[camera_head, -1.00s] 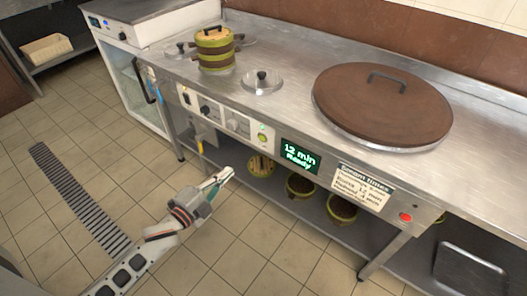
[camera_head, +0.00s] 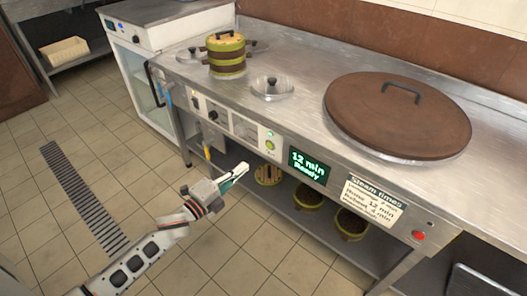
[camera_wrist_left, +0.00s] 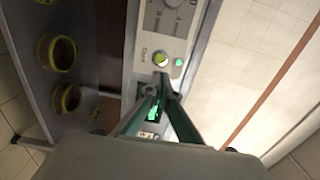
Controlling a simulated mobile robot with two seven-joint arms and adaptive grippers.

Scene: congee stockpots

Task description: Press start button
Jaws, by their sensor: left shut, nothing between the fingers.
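The start button (camera_head: 270,145) is a round yellow-green button on the stove's front panel, just left of the display (camera_head: 310,166), which reads "12 min Ready". In the left wrist view the button (camera_wrist_left: 161,59) shows beside the label "Start", with a small green light (camera_wrist_left: 179,62) next to it. My left gripper (camera_head: 240,169) is shut and empty, in front of the panel and a little below and left of the button. In the left wrist view its fingertips (camera_wrist_left: 166,92) point toward the button and appear apart from it. My right gripper is out of view.
A red button (camera_head: 418,235) is at the panel's right end, past the steam times sign (camera_head: 374,199). A dial (camera_head: 213,115) is left of the start button. Steamer baskets (camera_head: 308,195) stand on the shelf below. A brown lid (camera_head: 397,115) lies on the counter.

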